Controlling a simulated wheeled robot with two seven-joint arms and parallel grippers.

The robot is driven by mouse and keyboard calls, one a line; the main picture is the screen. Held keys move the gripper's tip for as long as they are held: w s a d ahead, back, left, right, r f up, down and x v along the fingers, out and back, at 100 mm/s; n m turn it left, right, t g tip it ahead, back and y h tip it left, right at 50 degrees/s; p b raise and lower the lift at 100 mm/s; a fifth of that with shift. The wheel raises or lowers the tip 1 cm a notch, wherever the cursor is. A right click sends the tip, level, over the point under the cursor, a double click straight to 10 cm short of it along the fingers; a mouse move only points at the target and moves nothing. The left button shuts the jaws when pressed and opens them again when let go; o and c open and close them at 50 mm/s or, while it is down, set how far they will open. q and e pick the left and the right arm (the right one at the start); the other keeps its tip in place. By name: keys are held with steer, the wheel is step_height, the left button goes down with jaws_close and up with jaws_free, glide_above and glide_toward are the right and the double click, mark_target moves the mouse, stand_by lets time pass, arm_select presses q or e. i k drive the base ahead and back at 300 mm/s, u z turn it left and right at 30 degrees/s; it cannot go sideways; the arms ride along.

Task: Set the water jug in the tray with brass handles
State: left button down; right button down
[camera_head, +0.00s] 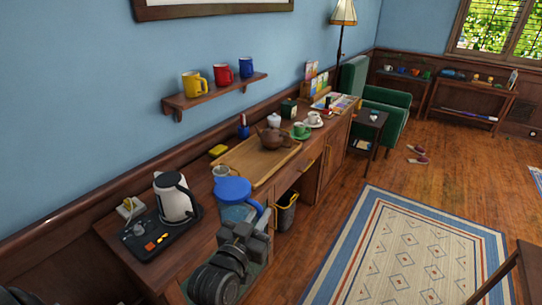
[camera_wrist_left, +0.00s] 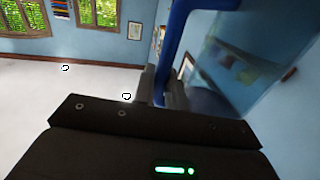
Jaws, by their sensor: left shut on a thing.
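The water jug (camera_head: 236,200) has a blue lid, a blue handle and a clear body. My left gripper (camera_head: 261,226) is shut on its handle, at the counter's front edge. In the left wrist view the blue handle (camera_wrist_left: 173,50) runs down between the dark fingers, with the clear body to the right. The jug looks upright; its base is partly hidden by my gripper. A light wood tray (camera_head: 239,163) lies farther along the counter with a brown teapot (camera_head: 272,138) at its far end; I cannot make out its handles clearly. My right gripper is not in view.
A white kettle (camera_head: 175,197) stands on a black tray (camera_head: 146,240) left of the jug. A glass mug (camera_head: 221,173) stands between jug and wood tray. Green and white cups (camera_head: 300,130) and a white pot (camera_head: 274,120) stand beyond. The wood tray's near part is bare.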

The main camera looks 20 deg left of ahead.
mark_target(248, 168)
steer(key=z, duration=0.25)
steer(key=i, duration=1.45)
steer(key=u, duration=0.45)
